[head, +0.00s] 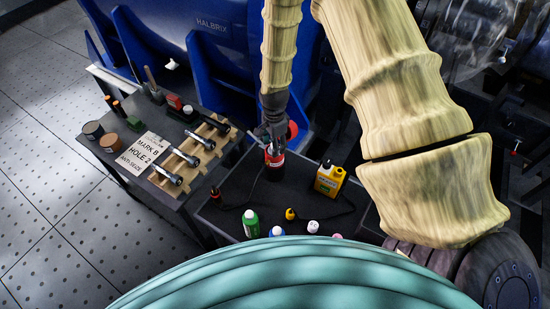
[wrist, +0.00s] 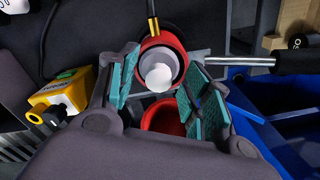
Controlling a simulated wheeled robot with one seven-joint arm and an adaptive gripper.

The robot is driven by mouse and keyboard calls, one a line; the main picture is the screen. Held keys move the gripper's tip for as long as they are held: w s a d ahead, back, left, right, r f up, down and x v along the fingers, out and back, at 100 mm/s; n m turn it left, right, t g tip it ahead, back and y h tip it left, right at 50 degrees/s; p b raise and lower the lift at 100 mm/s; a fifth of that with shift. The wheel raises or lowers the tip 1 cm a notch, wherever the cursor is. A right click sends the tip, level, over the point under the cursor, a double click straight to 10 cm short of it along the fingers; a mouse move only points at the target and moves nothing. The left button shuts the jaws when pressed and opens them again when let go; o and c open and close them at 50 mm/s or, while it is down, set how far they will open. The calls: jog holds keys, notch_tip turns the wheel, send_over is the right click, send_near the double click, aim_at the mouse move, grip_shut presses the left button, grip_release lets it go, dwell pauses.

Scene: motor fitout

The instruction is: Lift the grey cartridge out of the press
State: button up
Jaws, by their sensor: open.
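The press shows as a red body (head: 274,158) on the dark bench, below my gripper (head: 270,138). In the wrist view its red ring (wrist: 178,45) surrounds a grey round part with a white rounded end, which looks like the grey cartridge (wrist: 158,73). A second red, cup-like part (wrist: 163,117) shows nearer the palm. My gripper (wrist: 160,88) is open, its teal pads on either side of the grey part. I cannot tell whether the pads touch it. The cartridge is not clearly visible in the head view.
A yellow box (head: 329,179) stands right of the press, and a green bottle (head: 250,223) with several small caps is in front. A wooden rack (head: 190,153) of metal rods lies left. Blue machinery (head: 215,40) rises behind. A rod with a dark grip (wrist: 240,62) passes close in the wrist view.

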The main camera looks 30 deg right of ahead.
jog(key=shift+f, duration=0.1)
grip_shut()
dwell(0.4)
